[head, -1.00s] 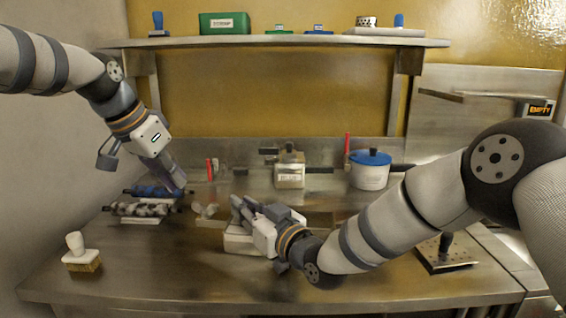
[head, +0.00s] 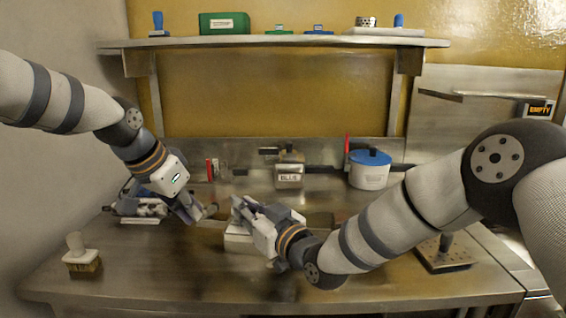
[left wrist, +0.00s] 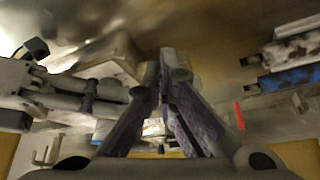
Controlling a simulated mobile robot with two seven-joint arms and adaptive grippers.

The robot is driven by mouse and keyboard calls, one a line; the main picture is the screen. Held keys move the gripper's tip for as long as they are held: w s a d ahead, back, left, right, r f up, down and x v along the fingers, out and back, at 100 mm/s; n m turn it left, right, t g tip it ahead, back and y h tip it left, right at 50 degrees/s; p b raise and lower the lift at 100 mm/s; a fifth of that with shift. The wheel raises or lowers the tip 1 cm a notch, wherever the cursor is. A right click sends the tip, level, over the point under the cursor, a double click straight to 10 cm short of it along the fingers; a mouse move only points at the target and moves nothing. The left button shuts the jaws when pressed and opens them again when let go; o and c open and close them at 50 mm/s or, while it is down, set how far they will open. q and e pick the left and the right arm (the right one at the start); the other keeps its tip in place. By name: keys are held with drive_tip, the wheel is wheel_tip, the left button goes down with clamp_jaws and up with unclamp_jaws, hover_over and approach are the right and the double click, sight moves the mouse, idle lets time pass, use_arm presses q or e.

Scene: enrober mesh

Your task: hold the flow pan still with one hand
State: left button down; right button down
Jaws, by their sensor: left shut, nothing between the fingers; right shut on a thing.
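The flow pan (head: 238,240) looks like a low, pale metal box in the middle of the bench, partly hidden by my right gripper. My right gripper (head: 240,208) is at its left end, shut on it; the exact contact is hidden. My left gripper (head: 199,217) is shut and empty, just left of the pan and pointing down and right. In the left wrist view, the left fingers (left wrist: 165,95) are together in the middle, with my right gripper (left wrist: 115,92) close on their left.
Mottled rollers (head: 138,206) lie at the left behind my left arm. A white-handled brush (head: 82,255) stands at front left. A labelled pot (head: 289,175) and a blue-lidded pot (head: 370,172) stand at the back. A perforated plate (head: 445,255) lies at right. The front bench is clear.

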use_arm(q)
drive_tip(key=shift+w+f, duration=0.15)
drive_tip(key=shift+w, duration=0.5)
idle(0.8)
drive_tip(key=shift+a, duration=0.25)
drive_tip(key=shift+w+a, duration=0.25)
drive_tip(key=shift+a, duration=0.2)
drive_tip(key=shift+w+a, duration=0.35)
drive_tip(key=shift+a, duration=0.1)
drive_tip(key=shift+w+a, duration=0.15)
idle(0.4)
wheel_tip(320, 180, up, 6)
drive_tip(key=shift+s+a, duration=0.25)
drive_tip(key=shift+a, duration=0.05)
idle(0.4)
